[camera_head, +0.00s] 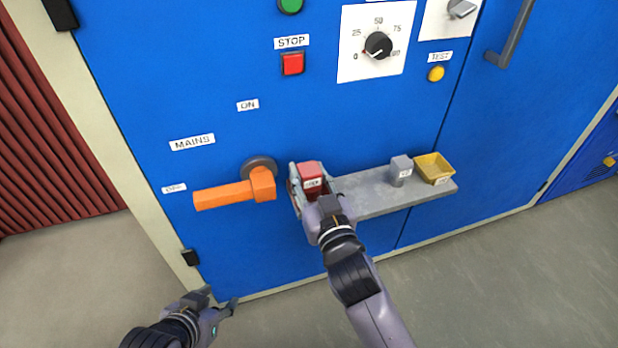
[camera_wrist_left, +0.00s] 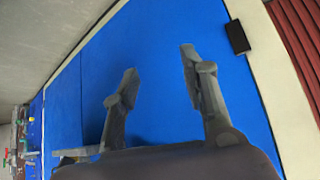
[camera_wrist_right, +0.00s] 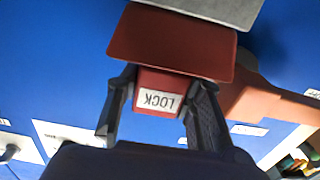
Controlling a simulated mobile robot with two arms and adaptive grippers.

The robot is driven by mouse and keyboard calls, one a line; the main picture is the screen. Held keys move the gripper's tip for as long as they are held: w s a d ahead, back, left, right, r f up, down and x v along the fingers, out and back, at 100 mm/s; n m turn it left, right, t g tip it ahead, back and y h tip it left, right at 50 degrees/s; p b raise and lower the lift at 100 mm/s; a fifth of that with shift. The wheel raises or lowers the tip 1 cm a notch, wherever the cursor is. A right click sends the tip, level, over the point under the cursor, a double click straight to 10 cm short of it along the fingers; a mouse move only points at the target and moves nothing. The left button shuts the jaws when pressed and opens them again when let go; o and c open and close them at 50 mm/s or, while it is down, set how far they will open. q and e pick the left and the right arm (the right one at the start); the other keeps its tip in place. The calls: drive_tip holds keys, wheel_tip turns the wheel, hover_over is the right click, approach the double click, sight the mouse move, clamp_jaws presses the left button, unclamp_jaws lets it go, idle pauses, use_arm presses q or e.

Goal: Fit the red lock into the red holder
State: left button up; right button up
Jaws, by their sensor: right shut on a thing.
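The red lock (camera_head: 311,169) is a small block with a white LOCK label, at the left end of the grey shelf. It also shows in the right wrist view (camera_wrist_right: 146,81). My right gripper (camera_head: 312,177) is shut on its sides. The red holder (camera_wrist_right: 170,45) appears as a wider dark red piece against the lock, beside the grey shelf. In the head view it is mostly hidden by the lock and gripper. I cannot tell how deep the lock sits in it. My left gripper (camera_head: 222,298) is open and empty, low at the left; its parted fingers show in the left wrist view (camera_wrist_left: 155,75).
The grey shelf (camera_head: 372,191) carries a grey labelled block (camera_head: 401,170) and a yellow tray (camera_head: 434,166) at its right end. An orange mains handle (camera_head: 228,194) sticks out just left of my right gripper. The blue cabinet front (camera_head: 240,60) stands behind.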

use_arm(q)
drive_tip(key=shift+w+r, duration=0.15)
drive_tip(key=shift+w, duration=0.1)
use_arm(e)
drive_tip(key=shift+f, duration=0.1)
use_arm(q)
drive_tip(key=shift+w+d+r, duration=0.15)
drive_tip(key=shift+w, duration=0.1)
use_arm(e)
drive_tip(key=shift+f, duration=0.2)
use_arm(q)
drive_tip(key=shift+w+r+t, duration=0.1)
drive_tip(key=shift+t, duration=0.2)
use_arm(e)
drive_tip(key=o, duration=1.2)
drive_tip(key=shift+r, duration=0.2)
drive_tip(key=shift+s+r, duration=0.1)
drive_tip(key=shift+r, duration=0.1)
use_arm(q)
drive_tip(key=s+a+f+g+p, duration=0.1)
drive_tip(key=s+a+f+g, duration=0.1)
drive_tip(key=s, duration=0.5)
drive_tip(key=shift+f+g+y, duration=0.3)
drive_tip(key=shift+f+g, duration=0.15)
drive_tip(key=shift+g, duration=0.45)
use_arm(e)
drive_tip(key=v, duration=1.2)
